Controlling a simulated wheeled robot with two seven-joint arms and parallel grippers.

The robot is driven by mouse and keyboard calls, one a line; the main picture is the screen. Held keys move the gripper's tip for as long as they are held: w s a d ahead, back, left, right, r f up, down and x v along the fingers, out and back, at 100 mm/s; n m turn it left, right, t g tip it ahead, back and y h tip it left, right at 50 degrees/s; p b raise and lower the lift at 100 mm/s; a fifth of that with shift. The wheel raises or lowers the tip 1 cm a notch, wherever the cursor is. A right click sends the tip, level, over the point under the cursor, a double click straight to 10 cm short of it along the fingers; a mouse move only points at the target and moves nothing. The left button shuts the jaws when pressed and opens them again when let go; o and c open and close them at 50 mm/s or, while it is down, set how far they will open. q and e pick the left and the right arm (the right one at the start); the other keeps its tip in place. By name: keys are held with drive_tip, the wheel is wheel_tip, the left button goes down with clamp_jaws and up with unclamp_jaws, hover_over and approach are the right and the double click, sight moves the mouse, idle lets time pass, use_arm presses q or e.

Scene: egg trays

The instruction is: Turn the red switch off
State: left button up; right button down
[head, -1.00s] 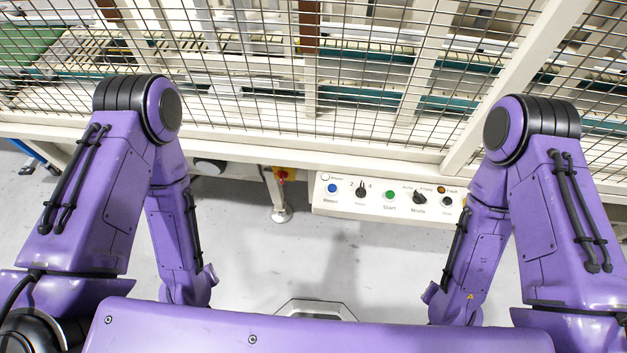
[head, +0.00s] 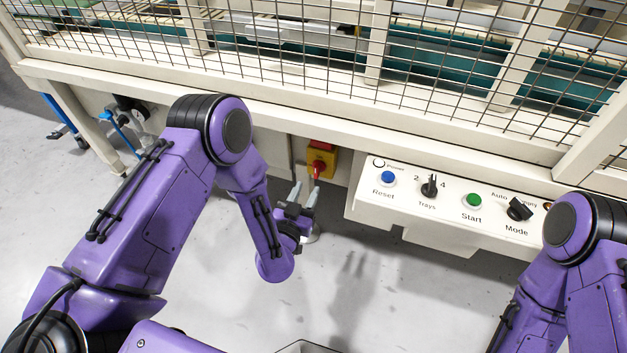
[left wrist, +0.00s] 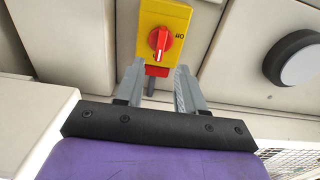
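The red switch (head: 318,167) is a rotary knob on a yellow plate on the machine's front, below the white beam. In the left wrist view the red knob (left wrist: 159,40) has a white mark, and lettering shows on the yellow plate (left wrist: 182,17) beside it. My left gripper (head: 304,190) is open and empty, just below and in front of the switch. In the left wrist view its two grey fingers (left wrist: 158,82) stand apart, pointing toward the switch, with the knob beyond their tips and roughly between them. My right gripper is out of view; only its arm shows.
The control panel (head: 450,215) with a blue button, green button and black knobs juts out right of the switch. A wire mesh guard (head: 300,45) rises above the beam. A dark round part (left wrist: 294,58) sits right of the switch. Open floor lies below.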

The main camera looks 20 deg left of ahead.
sight(315, 172)
use_arm(q)
drive_tip(key=w, duration=0.6)
drive_tip(key=shift+w+d, duration=0.1)
drive_tip(key=shift+w, duration=0.1)
clamp_jaws()
drive_tip(key=shift+a+f+n+b, duration=0.1)
drive_tip(key=shift+n+b, duration=0.25)
drive_tip(key=shift+n, duration=2.6)
drive_tip(key=shift+a+f+n+b, duration=0.15)
drive_tip(key=shift+n+b, duration=0.15)
drive_tip(key=shift+n, duration=2.7)
drive_tip(key=shift+a+f+n+b, duration=0.1)
drive_tip(key=shift+n+b, duration=0.25)
drive_tip(key=shift+n, duration=2.6)
